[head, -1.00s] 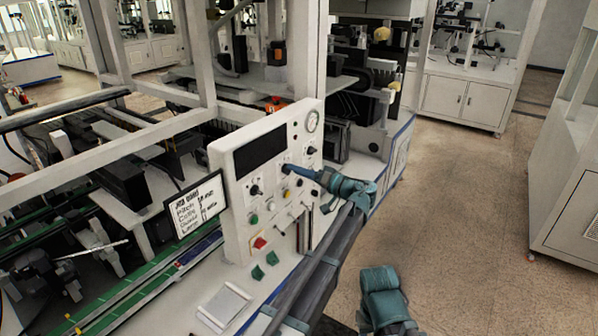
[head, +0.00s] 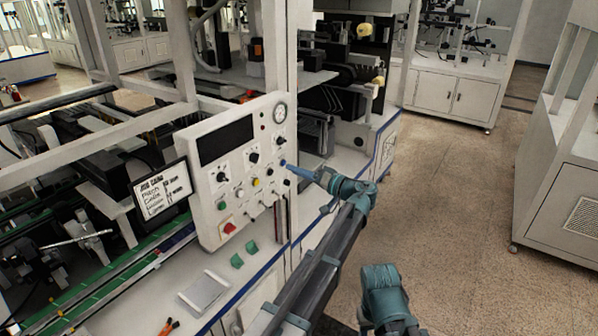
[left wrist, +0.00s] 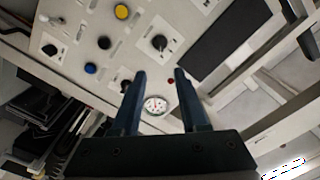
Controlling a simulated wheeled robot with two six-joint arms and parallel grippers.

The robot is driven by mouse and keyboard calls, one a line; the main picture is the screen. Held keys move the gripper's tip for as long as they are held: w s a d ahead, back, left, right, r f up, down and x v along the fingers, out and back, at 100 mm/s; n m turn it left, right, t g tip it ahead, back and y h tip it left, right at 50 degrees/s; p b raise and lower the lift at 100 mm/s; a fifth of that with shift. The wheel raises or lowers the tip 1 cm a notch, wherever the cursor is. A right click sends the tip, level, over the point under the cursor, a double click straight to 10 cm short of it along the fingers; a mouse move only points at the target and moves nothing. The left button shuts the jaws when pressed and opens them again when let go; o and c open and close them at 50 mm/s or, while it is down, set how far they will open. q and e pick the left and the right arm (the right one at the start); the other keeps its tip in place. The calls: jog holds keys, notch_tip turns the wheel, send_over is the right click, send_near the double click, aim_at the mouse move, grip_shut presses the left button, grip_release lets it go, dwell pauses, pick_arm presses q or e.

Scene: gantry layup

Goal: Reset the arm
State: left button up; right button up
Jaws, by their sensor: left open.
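The white control panel (head: 205,175) stands upright left of centre in the head view, with knobs, coloured buttons, a dark screen (head: 225,140) and a round gauge (head: 280,112). My left gripper (head: 292,169) is at the panel's right edge, pointing toward it. In the left wrist view the two dark fingers (left wrist: 160,75) are apart with nothing between them. Beyond them show the panel face (left wrist: 65,25), a blue button (left wrist: 90,68), a yellow button (left wrist: 122,11), a black knob (left wrist: 159,43) and the gauge (left wrist: 155,105). My right gripper is not in view.
A small sign (head: 163,193) stands left of the panel. Gantry frames stand behind. The floor (head: 450,200) on the right is clear up to a white cabinet (head: 570,205).

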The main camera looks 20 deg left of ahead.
pick_arm(q)
jog(key=s+a+f+m+g+h, duration=0.1)
jog(key=s+f+g+h, duration=0.1)
jog(key=s+f+h, duration=0.5)
jog(key=s+a+f+m+g+h, duration=0.2)
jog(key=s+f+h, duration=0.1)
jog(key=s+f, duration=0.85)
jog(key=s+d+f+m+g+h+b, duration=0.1)
jog(key=s+d+f+m+h, duration=0.2)
jog(key=s+d, duration=0.5)
jog(key=s+d+f+m+g+h+b, duration=0.1)
jog(key=s+d+f+m+h+b, duration=0.1)
jog(key=s+d, duration=0.6)
jog(key=d+f, duration=0.1)
jog(key=d, duration=0.2)
jog(key=shift+s+d+f+m+h, duration=0.15)
jog(key=shift+s+f+m+h, duration=0.05)
jog(key=shift+m+h, duration=0.2)
